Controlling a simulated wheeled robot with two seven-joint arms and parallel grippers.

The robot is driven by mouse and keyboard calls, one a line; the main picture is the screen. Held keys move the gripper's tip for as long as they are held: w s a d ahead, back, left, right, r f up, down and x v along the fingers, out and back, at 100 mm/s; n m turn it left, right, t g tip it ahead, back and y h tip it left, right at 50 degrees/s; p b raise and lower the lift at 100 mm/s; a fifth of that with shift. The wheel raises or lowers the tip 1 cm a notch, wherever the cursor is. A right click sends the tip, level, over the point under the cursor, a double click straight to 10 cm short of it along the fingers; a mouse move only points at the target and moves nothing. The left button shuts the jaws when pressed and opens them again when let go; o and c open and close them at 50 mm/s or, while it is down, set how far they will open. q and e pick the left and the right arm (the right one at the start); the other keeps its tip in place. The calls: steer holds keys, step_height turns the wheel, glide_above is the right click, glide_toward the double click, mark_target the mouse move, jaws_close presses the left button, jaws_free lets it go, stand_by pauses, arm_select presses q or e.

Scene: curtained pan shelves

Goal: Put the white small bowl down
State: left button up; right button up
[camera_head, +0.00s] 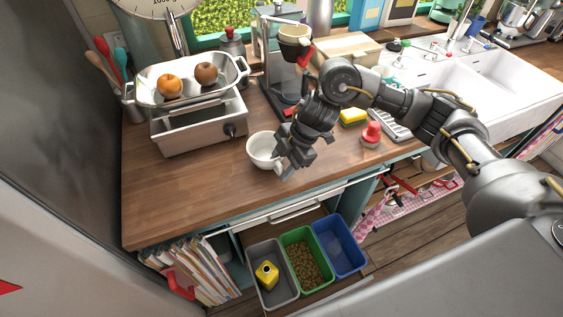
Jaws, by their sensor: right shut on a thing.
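The white small bowl (261,149) is upright at the wooden counter (190,198), right of its middle and near the front edge. My right gripper (283,165) reaches in from the right and is shut on the bowl's right rim. The fingers hide part of that rim. I cannot tell whether the bowl's base touches the counter. My left gripper is not in view.
A kitchen scale (200,128) with two fruits in its pan stands behind left. A coffee machine (283,60), a yellow sponge (352,117) and a red-topped item (371,134) are nearby. The counter left of the bowl is clear. Open bins (308,258) sit below the front edge.

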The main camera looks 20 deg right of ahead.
steer(key=shift+f, duration=0.25)
steer(key=shift+f, duration=0.3)
stand_by(0.4)
steer(key=o, duration=1.4)
steer(key=b+v, duration=0.1)
steer(key=v, duration=0.9)
steer(key=shift+d+r+b, duration=0.15)
steer(key=shift+r+b, duration=0.2)
steer(key=shift+s, duration=0.1)
jaws_close()
steer(key=p+v, duration=1)
steer(key=v, duration=0.2)
steer(key=shift+p, duration=0.35)
stand_by(0.5)
